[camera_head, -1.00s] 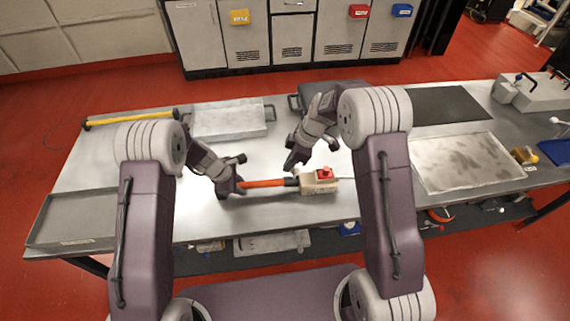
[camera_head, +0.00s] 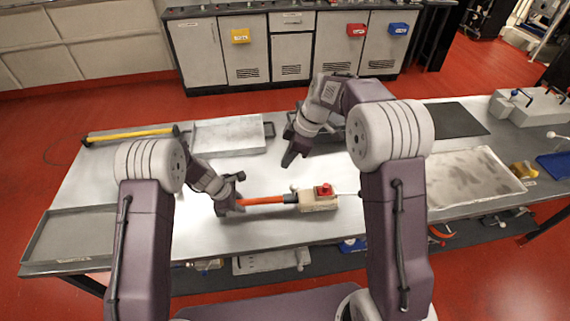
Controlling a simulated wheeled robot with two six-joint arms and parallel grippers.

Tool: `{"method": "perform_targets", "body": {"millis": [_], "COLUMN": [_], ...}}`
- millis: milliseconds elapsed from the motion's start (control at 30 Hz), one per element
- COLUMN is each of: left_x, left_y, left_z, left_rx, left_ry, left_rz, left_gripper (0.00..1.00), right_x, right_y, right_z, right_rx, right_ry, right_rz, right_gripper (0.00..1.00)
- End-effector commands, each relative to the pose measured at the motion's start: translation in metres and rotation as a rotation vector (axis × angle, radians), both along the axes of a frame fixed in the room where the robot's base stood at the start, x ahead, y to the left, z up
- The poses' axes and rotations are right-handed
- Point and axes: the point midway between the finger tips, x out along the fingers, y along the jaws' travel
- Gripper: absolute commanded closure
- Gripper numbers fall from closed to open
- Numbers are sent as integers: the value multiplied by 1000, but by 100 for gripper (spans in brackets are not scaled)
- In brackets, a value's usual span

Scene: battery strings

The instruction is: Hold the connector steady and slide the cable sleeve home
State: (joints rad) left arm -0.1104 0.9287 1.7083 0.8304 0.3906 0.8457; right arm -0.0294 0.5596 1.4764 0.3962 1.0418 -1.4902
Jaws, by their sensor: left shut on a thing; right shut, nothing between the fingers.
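The connector (camera_head: 318,201) is a beige block with a red part on top, lying near the middle of the metal table. An orange cable sleeve (camera_head: 262,200) runs left from it, with a dark section between the orange part and the block. My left gripper (camera_head: 232,203) is shut on the left end of the orange sleeve. My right gripper (camera_head: 289,161) is shut and empty, above the table behind the connector and apart from it. The exact seating of the sleeve is too small to tell.
A grey tray (camera_head: 68,262) lies at the left. A yellow-handled bar (camera_head: 128,135) and a flat metal box (camera_head: 229,149) lie at the back left. A large stained tray (camera_head: 478,202) is at the right. The table in front of the connector is clear.

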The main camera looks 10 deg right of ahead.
Motion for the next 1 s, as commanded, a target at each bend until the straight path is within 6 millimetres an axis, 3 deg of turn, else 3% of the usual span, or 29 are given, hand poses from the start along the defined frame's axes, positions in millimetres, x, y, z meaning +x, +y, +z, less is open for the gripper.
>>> {"method": "perform_targets", "body": {"millis": [100,133,200,567,800,1000], "left_x": [-2,-2,-2,-2,-11,-20], "left_y": [0,0,0,2,21,33], "left_z": [-2,-2,-2,8,64,100], "left_rx": [0,0,0,-1,0,-1], "left_ry": [5,5,5,0,-5,-1], "left_rz": [-3,-3,-3,0,1,-1], "left_gripper": [100,71,52,51,51,51], "right_x": [0,0,0,0,0,0], "right_y": [0,0,0,0,0,0], "right_z": [-1,-1,-1,0,0,-1], "right_rx": [0,0,0,0,0,0], "right_ry": [0,0,0,0,0,0], "right_rz": [0,0,0,0,0,0], "right_gripper": [100,100,100,100,100,100]}}
